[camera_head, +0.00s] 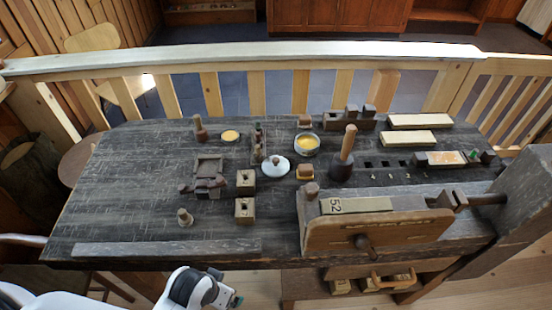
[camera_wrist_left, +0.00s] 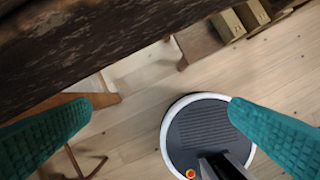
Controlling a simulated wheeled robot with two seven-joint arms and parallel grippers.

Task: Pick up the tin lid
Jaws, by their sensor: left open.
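The tin lid (camera_head: 276,166), a pale round lid with a small knob on top, lies on the dark workbench (camera_head: 130,170) near its middle. Just behind it and to its right stands an open round tin (camera_head: 306,144) with yellow contents. My left gripper (camera_head: 236,299) is in front of the bench's near edge, low in the picture and well apart from the lid. In the left wrist view its two teal fingers (camera_wrist_left: 160,125) are spread wide with nothing between them. The lid does not show in that view. My right gripper is not in view.
Two small blocks with holes (camera_head: 245,180) stand left of the lid. A dark pot with a wooden handle (camera_head: 344,155) stands to its right. A wooden vise (camera_head: 380,228) fills the front right. A long flat strip (camera_head: 165,248) lies along the front edge. The bench's left side is mostly bare.

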